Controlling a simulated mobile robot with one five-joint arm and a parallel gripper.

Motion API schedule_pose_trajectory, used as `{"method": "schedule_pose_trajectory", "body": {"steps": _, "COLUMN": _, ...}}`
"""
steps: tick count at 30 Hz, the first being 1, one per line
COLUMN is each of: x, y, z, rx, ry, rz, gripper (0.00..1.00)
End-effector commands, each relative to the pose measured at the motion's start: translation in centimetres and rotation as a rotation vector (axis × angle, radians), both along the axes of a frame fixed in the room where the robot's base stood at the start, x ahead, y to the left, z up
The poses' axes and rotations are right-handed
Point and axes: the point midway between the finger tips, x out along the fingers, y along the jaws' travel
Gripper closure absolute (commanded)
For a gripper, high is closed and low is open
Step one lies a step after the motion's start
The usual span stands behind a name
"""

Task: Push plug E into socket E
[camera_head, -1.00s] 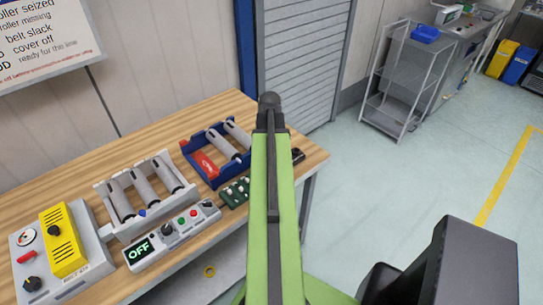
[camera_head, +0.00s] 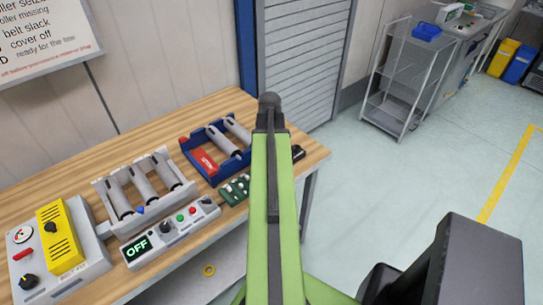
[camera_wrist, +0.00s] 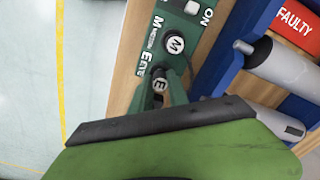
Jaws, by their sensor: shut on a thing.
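Plug E is at the near end of the green panel (camera_wrist: 146,52), by a label starting with E. Socket E is hidden under the plug and fingers, so I cannot tell how deep the plug sits. In the head view, the panel (camera_head: 235,189) lies beside my arm, which hides my gripper.
Plug M (camera_wrist: 174,43) stands on the panel beyond plug E. A blue tray (camera_head: 207,176) with grey rollers and a red FAULTY tag (camera_wrist: 298,25) is close beside the panel. A control box marked OFF (camera_head: 172,233) and a roller frame (camera_head: 107,200) stand further left on the wooden bench (camera_head: 130,143).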

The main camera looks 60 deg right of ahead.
Motion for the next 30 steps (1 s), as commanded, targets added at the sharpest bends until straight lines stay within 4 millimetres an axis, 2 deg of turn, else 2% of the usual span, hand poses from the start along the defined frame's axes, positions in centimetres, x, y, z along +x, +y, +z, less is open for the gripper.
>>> {"method": "schedule_pose_trajectory", "body": {"steps": 20, "x": 0.03, "y": 0.03, "z": -0.5, "rx": 0.0, "ry": 0.0, "rz": 0.001, "gripper": 1.0}}
{"method": "schedule_pose_trajectory", "body": {"steps": 21, "x": 0.03, "y": 0.03, "z": -0.44, "rx": 0.0, "ry": 0.0, "rz": 0.001, "gripper": 0.76}}
{"method": "schedule_pose_trajectory", "body": {"steps": 26, "x": 0.04, "y": 0.03, "z": -0.42, "rx": 0.0, "ry": 0.0, "rz": 0.001, "gripper": 0.55}}
{"method": "schedule_pose_trajectory", "body": {"steps": 30, "x": 0.04, "y": 0.03, "z": -0.42, "rx": 0.0, "ry": 0.0, "rz": 0.001, "gripper": 0.54}}
